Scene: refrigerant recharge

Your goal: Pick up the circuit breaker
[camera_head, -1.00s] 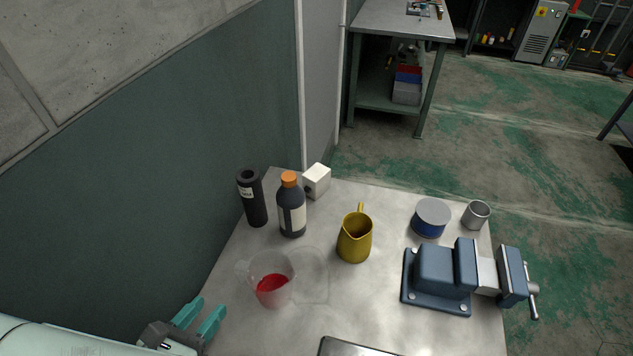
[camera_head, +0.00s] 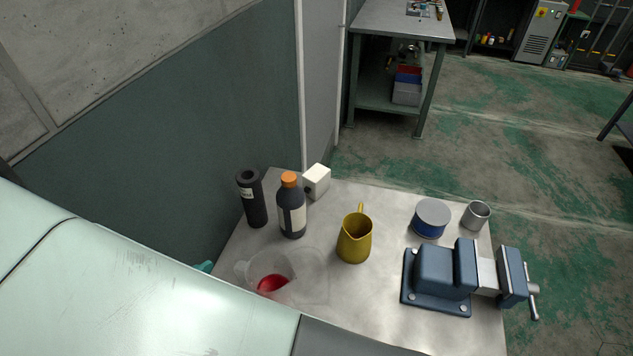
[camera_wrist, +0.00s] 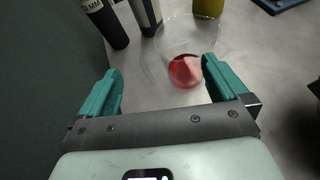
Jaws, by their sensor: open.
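No object is clearly recognisable as a circuit breaker. A small white block (camera_head: 316,181) stands at the table's back left corner, behind the orange-capped bottle, and I cannot tell whether it is the breaker. My gripper (camera_wrist: 160,68) is open in the wrist view, its teal fingers wide apart with nothing held. The clear beaker with red liquid (camera_wrist: 185,70) lies ahead, between the fingers in the picture. In the head view my arm hides most of the gripper, and only a teal tip shows left of the beaker.
A blue-sided tin (camera_head: 431,219), a metal cup (camera_head: 476,215) and a blue vise (camera_head: 442,277) are at the right. A wall (camera_head: 200,150) borders the left side.

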